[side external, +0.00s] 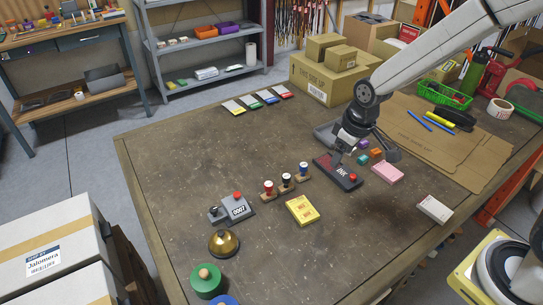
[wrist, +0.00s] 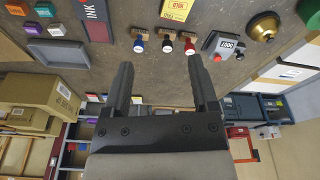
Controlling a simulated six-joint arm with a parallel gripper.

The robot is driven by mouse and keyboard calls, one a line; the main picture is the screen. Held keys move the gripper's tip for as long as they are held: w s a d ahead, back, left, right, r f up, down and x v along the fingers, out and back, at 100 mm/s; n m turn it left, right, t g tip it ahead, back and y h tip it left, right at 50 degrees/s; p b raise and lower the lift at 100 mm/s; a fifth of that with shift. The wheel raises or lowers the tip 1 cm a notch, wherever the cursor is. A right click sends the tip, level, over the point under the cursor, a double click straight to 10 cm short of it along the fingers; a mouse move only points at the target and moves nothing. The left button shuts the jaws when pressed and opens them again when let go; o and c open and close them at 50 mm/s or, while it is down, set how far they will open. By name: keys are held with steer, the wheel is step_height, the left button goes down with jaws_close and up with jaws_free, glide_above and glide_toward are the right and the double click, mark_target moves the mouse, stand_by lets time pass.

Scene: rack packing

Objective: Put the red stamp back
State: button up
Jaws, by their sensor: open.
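The red stamp (side external: 268,187) stands upright on the table at the left end of a row of three in the side view. Beside it are a black stamp (side external: 286,180) and a blue stamp (side external: 303,169), each with a brown base. In the wrist view the red stamp (wrist: 189,46) is at the right of the row, just beyond my fingertips. My gripper (wrist: 160,66) is open and empty. In the side view my gripper (side external: 345,150) hangs above the dark ink pad (side external: 334,170), right of the stamps. I cannot tell if the stamps touch.
A numbering device (side external: 232,209) and a brass bell (side external: 223,243) stand left of the stamps. A yellow box (side external: 301,210) lies in front of them. Small colored blocks (side external: 363,145) and a pink pad (side external: 387,172) lie to the right. The table's left middle is clear.

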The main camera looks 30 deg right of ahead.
steer(key=s+d+m, duration=0.3)
steer(key=s, duration=0.8)
steer(key=shift+d+r, duration=0.2)
steer(key=shift+r, duration=0.1)
